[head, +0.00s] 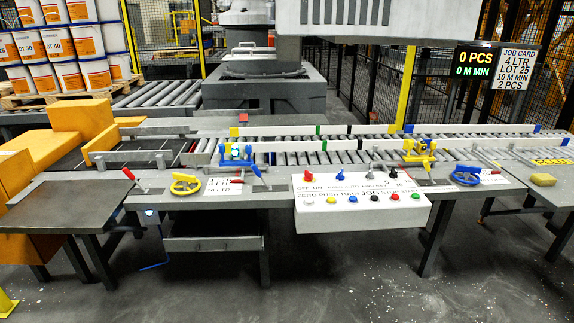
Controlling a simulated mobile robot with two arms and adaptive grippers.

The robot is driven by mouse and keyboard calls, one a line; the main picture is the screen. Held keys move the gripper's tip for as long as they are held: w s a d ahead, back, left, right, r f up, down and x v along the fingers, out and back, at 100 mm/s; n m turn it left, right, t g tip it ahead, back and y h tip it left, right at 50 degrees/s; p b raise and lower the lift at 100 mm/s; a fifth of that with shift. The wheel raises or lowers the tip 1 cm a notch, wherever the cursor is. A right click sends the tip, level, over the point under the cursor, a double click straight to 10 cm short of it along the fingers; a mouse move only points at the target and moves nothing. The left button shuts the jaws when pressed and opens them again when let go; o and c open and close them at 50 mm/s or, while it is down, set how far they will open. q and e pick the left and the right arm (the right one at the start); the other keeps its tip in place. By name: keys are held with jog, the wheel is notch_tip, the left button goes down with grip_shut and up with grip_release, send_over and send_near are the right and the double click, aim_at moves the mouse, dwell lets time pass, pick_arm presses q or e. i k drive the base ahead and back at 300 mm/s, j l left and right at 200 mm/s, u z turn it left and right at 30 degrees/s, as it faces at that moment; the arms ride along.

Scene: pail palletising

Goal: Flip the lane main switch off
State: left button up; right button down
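A white control box (362,212) is fixed to the front of the conveyor bench, right of the picture's middle. Neither gripper is in view.
A yellow handwheel (185,185) and a blue handwheel (466,176) flank the box. The roller conveyor (300,158) runs behind. A display (474,62) reads 0 PCS, 0 M MIN, beside a job card (518,69). Pails (50,45) stand stacked at back left.

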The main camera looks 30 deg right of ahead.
aim_at(309, 177)
jog(key=l+u, duration=0.1)
jog(key=l, duration=0.35)
jog(key=k+l, duration=0.1)
jog(key=l, duration=0.3)
jog(key=l+u, duration=0.15)
jog(key=l, duration=0.3)
jog(key=k+l+u, duration=0.1)
jog(key=l, duration=0.3)
jog(key=k+l+u, duration=0.1)
jog(key=l, duration=0.3)
jog(key=k+l, duration=0.2)
jog(key=l, duration=0.25)
jog(key=k+l+u, duration=0.15)
jog(key=l, duration=0.25)
jog(key=k+l, duration=0.1)
jog(key=l, duration=0.25)
jog(key=k+l, duration=0.1)
jog(key=l, duration=0.25)
jog(key=k+l, duration=0.1)
jog(key=l, duration=0.3)
jog(key=k+l, duration=0.1)
jog(key=l, duration=0.25)
